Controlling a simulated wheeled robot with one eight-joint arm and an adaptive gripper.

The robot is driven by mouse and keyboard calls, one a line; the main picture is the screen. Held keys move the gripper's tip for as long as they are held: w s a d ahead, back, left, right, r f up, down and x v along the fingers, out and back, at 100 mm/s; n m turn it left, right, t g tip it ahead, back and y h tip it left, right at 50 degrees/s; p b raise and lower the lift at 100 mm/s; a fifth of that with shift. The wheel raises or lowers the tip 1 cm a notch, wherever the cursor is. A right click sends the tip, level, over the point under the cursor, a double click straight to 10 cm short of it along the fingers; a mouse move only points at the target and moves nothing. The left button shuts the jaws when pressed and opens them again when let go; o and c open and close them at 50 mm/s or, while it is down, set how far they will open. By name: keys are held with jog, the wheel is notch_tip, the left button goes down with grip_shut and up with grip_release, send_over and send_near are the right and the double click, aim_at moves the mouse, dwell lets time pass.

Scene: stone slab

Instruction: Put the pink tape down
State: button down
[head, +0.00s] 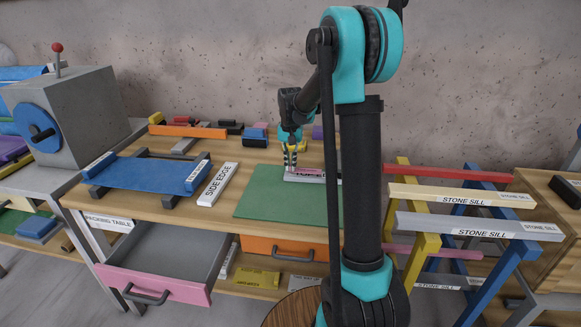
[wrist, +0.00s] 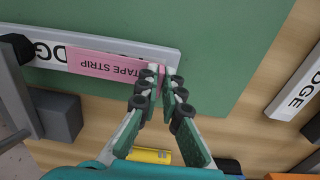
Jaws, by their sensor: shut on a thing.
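The pink tape (wrist: 100,64) is a flat strip labelled "TAPE STRIP". In the wrist view it lies lengthwise over a pale bar (wrist: 120,46) whose label ends in "DGE". My gripper (wrist: 160,82) is shut on the right end of the tape, fingertips close together. In the head view my gripper (head: 290,165) points down above the green mat (head: 265,195), with the tape (head: 308,171) at its tips, just over the bar's top. Whether the tape rests on the bar or hovers slightly above it, I cannot tell. My arm hides part of the mat's right side.
A white "SIDE EDGE" bar (head: 218,184) lies left of the mat. A blue sheet (head: 150,174) spans two dark supports farther left. Several coloured blocks line the table's back. A pink-fronted drawer (head: 170,285) stands open below. A rack with sills (head: 480,222) is at the right.

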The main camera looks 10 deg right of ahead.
jog(key=shift+f, duration=0.55)
jog(key=shift+f, duration=0.1)
jog(key=c, duration=1.7)
grip_release()
notch_tip(320, 180, up, 12)
